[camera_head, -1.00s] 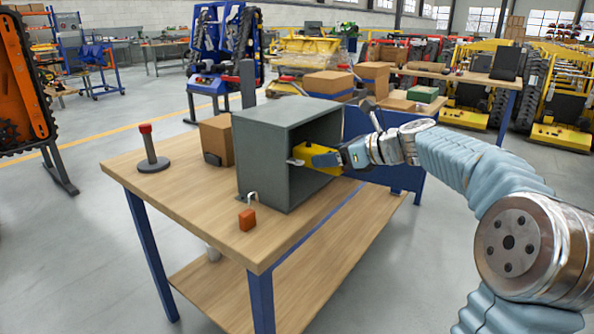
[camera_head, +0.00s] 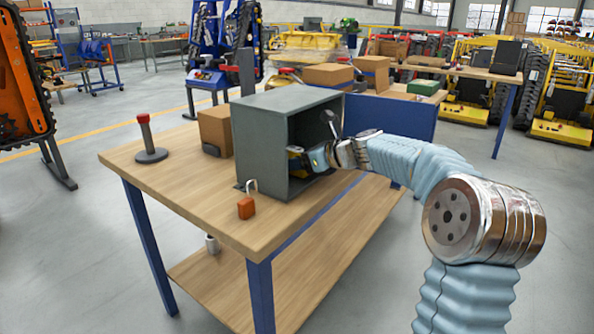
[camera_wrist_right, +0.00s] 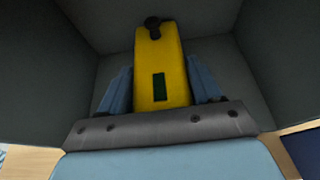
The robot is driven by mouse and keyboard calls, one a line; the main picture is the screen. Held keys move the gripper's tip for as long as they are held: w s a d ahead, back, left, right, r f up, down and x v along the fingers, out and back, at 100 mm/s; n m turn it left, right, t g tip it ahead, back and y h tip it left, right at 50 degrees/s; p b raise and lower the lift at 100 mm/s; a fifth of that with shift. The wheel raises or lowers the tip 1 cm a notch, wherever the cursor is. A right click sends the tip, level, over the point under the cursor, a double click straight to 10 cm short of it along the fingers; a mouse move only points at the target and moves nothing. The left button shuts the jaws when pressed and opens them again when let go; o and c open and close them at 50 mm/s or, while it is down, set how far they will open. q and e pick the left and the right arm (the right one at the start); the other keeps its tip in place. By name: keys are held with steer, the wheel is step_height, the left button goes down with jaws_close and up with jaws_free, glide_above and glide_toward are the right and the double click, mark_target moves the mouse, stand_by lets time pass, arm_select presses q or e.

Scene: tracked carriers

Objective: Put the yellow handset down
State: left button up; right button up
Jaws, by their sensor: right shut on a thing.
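The yellow handset (camera_wrist_right: 160,62) is in my right gripper (camera_wrist_right: 158,85), between its two blue fingers, in the right wrist view. It has a dark screen and a black knob at its far end. The grey box (camera_head: 262,145), open on its right side, stands on the wooden table. In the head view my right gripper (camera_head: 305,160) reaches into the box's opening, and only a little yellow of the handset shows there. Grey walls surround the handset in the wrist view. I cannot tell whether the handset touches the box floor. My left gripper is not in view.
An orange padlock (camera_head: 246,208) lies at the table's front, close to the box. A red-topped post (camera_head: 149,140) and a cardboard box (camera_head: 214,130) stand left of the grey box. The table's left part (camera_head: 175,185) has bare wood.

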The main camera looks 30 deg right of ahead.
steer(key=shift+w+a+f, duration=0.1)
steer(key=o, duration=1.2)
steer(key=shift+f, duration=0.1)
steer(key=v, duration=1.2)
